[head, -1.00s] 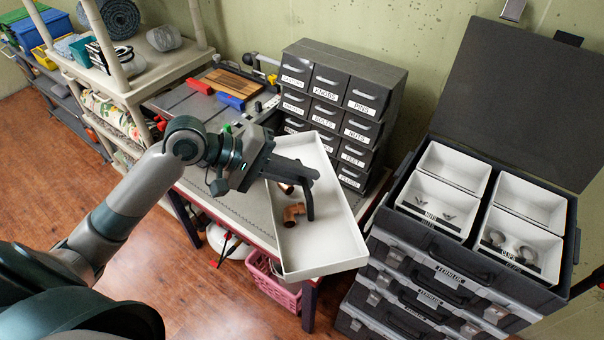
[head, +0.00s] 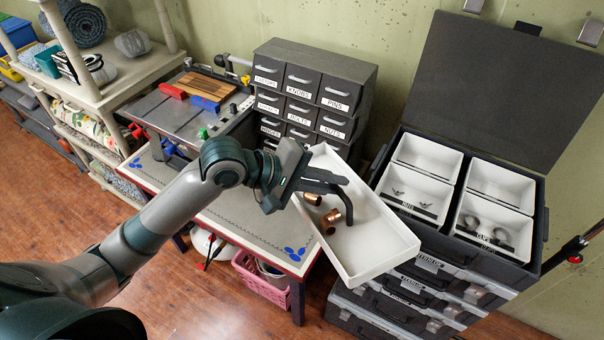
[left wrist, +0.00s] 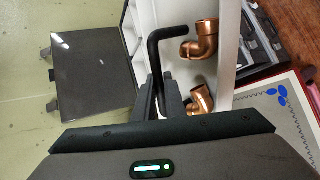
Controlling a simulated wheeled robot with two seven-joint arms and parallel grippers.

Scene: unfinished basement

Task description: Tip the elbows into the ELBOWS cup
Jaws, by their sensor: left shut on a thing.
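My left gripper (head: 322,186) is shut on the dark bent handle of a white tray (head: 385,238) and holds it in the air. Copper elbows (head: 331,221) lie in the tray near the gripper; two show in the left wrist view (left wrist: 203,40), one partly behind the fingers. The open case (head: 452,238) to the right holds white cups. The front left cup (head: 416,192) reads NUTS and holds small parts; the front right cup (head: 490,223) reads CLIPS and holds rings. The two back cups (head: 428,155) look empty; I cannot read an ELBOWS label. My right gripper is out of view.
The case's raised lid (head: 495,95) stands behind the cups. A grey drawer cabinet (head: 315,90) stands behind the tray on a bench (head: 255,220). Stacked cases are below the open one. Pink basket (head: 262,283) on the floor. A pole with red parts (head: 578,245) is at right.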

